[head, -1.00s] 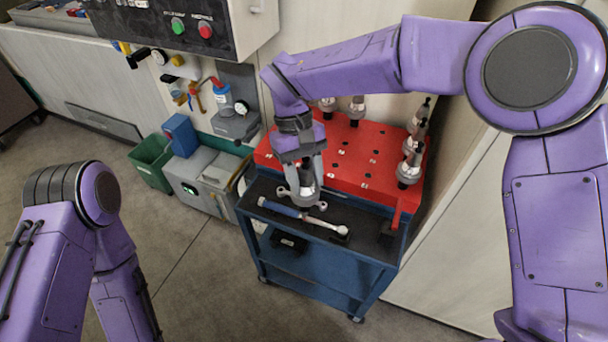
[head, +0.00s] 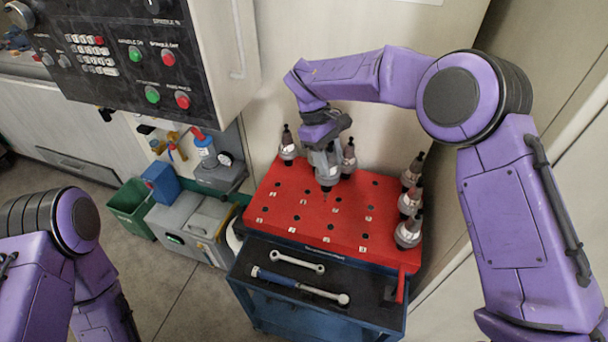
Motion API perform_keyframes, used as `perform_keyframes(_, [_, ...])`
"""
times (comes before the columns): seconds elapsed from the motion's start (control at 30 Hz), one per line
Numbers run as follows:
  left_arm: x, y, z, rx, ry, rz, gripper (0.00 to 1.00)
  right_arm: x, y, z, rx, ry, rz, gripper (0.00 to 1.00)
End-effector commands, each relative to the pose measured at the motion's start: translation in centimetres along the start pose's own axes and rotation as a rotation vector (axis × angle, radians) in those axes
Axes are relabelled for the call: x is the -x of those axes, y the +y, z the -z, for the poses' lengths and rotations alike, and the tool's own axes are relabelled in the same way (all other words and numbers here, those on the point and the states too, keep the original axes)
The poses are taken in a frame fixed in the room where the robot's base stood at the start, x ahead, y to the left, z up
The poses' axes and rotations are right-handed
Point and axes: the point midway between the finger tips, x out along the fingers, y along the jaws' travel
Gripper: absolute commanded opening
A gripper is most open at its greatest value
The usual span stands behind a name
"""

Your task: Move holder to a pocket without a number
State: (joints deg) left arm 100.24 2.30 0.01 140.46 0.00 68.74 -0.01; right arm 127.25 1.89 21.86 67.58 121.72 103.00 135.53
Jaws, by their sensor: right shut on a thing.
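My right gripper (head: 325,156) is shut on a grey tool holder (head: 327,175), upright over the back-middle of the red pocket board (head: 300,215). I cannot tell whether the holder's lower tip touches the board. Small white labels (head: 335,210) stand beside several dark pockets in the front and middle rows. The gripper hides part of the back row. Other holders stand on the board: one at back left (head: 287,148), one just right of my gripper (head: 349,158), and three along the right edge (head: 408,202). My left arm shows at lower left, its gripper out of view.
The board sits on a blue cart (head: 290,318). A wrench (head: 298,262) and a blue-handled torque wrench (head: 300,285) lie on its black front shelf. A machine control panel (head: 115,60) hangs at upper left. A wall stands close on the right.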

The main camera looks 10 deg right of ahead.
Motion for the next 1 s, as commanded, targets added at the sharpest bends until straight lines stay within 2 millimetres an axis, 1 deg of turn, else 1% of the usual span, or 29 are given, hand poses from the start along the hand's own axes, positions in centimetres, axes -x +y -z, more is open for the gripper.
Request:
perform_keyframes(0.03, [1.8, -0.1, 0.8, 0.000, 0.001, 0.000, 0.75, 1.1, 2.5, -0.8, 0.033, 0.000, -0.016, 0.00])
perform_keyframes(0.07, [2.3, -0.2, 1.0, 0.000, 0.001, -0.001, 0.75, 1.2, 3.9, -1.1, 0.059, 0.001, -0.027, 0.00])
perform_keyframes(0.1, [3.0, -0.2, 1.3, 0.000, 0.001, -0.001, 0.75, 1.2, 5.8, -1.7, 0.094, 0.000, -0.042, 0.00])
perform_keyframes(0.2, [4.4, -0.3, 1.9, 0.001, 0.002, -0.001, 0.75, 1.1, 10.0, -3.2, 0.178, 0.000, -0.076, 0.00])
perform_keyframes(0.3, [5.5, -0.5, 2.4, 0.001, 0.002, -0.001, 0.75, 0.8, 13.5, -4.7, 0.250, 0.001, -0.107, 0.00])
perform_keyframes(0.4, [6.2, -0.5, 2.6, 0.000, 0.002, -0.001, 0.75, 0.5, 15.9, -6.0, 0.306, 0.001, -0.130, 0.00])
perform_keyframes(0.5, [6.7, -0.6, 2.8, 0.000, 0.002, -0.001, 0.75, 0.3, 17.5, -6.8, 0.342, 0.003, -0.145, 0.00])
perform_keyframes(0.6, [6.8, -0.6, 2.9, 0.000, 0.002, -0.001, 0.75, 0.1, 18.2, -7.2, 0.362, 0.003, -0.154, 0.00])
perform_keyframes(0.77, [6.6, -0.6, 2.8, 0.001, 0.002, -0.001, 0.75, -0.5, 18.4, -7.1, 0.369, 0.002, -0.157, 0.00])
perform_keyframes(1.0, [6.1, -0.5, 2.6, 0.001, 0.002, -0.001, 0.75, -2.3, 18.4, -6.3, 0.368, 0.002, -0.156, 0.00])
